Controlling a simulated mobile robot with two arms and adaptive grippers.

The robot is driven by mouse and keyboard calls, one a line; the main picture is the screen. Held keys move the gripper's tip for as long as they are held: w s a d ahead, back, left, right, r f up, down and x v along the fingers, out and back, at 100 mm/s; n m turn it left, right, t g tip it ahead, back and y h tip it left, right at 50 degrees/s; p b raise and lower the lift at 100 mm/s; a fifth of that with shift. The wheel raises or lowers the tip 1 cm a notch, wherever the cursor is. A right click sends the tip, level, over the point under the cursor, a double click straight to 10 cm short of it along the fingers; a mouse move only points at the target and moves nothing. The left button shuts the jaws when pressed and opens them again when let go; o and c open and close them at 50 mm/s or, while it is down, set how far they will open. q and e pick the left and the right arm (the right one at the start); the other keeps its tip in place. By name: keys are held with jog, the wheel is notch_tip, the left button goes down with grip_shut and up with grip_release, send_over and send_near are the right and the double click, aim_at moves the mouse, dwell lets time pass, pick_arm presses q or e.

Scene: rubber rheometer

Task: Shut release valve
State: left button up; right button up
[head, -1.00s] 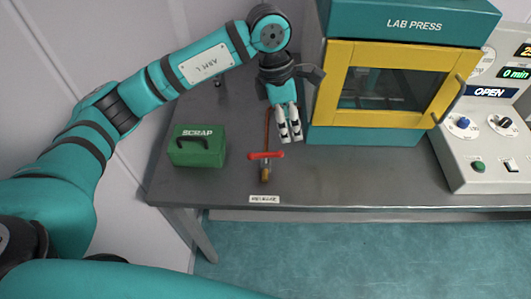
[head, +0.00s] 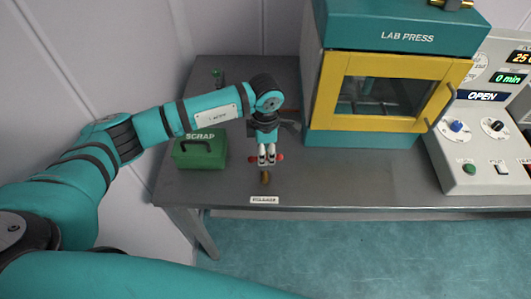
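The release valve has a red crossbar handle (head: 281,157) and a brass body (head: 265,178). It sits near the table's front edge, behind a small label reading RELEASE (head: 264,200). The handle lies crosswise, left to right. My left gripper (head: 267,160) points down at the middle of the handle, and a red end shows on either side of its white-tipped fingers. The fingers cover the handle's middle, so I cannot tell whether they grip it or only stand over it. My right gripper is not in view.
A green SCRAP box (head: 201,150) stands left of the valve. The lab press (head: 390,90), with a yellow-framed door, stands behind and to the right. A control panel (head: 485,150) reading OPEN is at the far right. The table front (head: 350,185) is bare.

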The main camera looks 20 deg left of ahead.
pick_arm(q)
jog(key=shift+f, duration=1.45)
jog(key=shift+c, duration=0.4)
grip_shut()
